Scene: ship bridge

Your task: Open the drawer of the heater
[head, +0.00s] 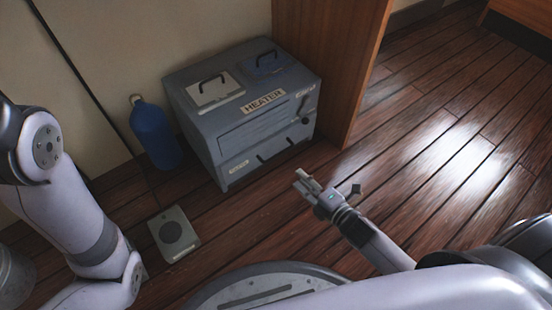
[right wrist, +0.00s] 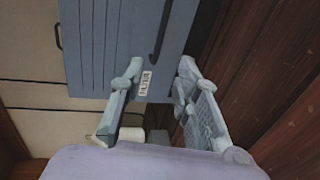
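The grey-blue heater (head: 232,150) stands on the wooden floor against the wall, with a "HEATER" label on its front edge. Its drawer front is low on the front face and looks closed, with dark handle parts (head: 275,152) along it. My right gripper (head: 306,182) is in front of the heater, near its lower right corner, apart from it. In the right wrist view its fingers (right wrist: 154,95) are spread with nothing between them. The heater's slatted blue-grey face (right wrist: 110,45) and a dark handle bar (right wrist: 161,32) lie beyond them. My left gripper is out of view.
A blue bottle (head: 154,135) stands left of the heater. A flat grey plate with a dark disc (head: 174,234) lies on the floor before it. A wooden panel (head: 335,65) rises close to the heater's right side. The floor (head: 440,150) at right is clear.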

